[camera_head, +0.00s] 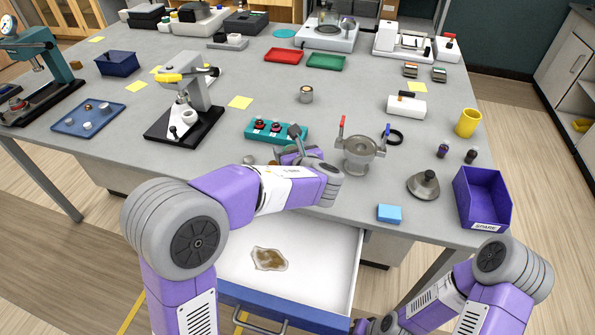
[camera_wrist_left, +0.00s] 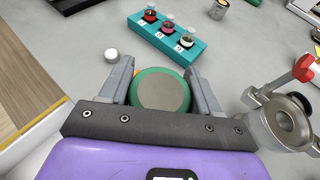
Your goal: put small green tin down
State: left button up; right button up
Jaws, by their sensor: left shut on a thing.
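In the left wrist view the small green tin (camera_wrist_left: 160,92), round with a grey top, sits between the two fingers of my left gripper (camera_wrist_left: 160,95), which is shut on it. I cannot tell whether the tin touches the table. My right gripper (camera_head: 372,325) shows only partly at the bottom of the head view, low in front of the table, and its fingers are unclear.
A small white cap (camera_wrist_left: 111,55) lies left. Below, an open drawer (camera_head: 325,262) holds a brown bag.

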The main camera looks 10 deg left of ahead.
pick_arm(q)
jog(key=f, duration=0.1)
jog(key=f+b, duration=0.1)
jog(key=f, duration=0.2)
jog(key=shift+s+f, duration=0.1)
jog(key=shift+s, duration=0.15)
jog(key=shift+f+b, duration=1.25)
jog(key=shift+f, duration=1.3)
jog(key=shift+f, duration=0.1)
jog(key=o, duration=1.1)
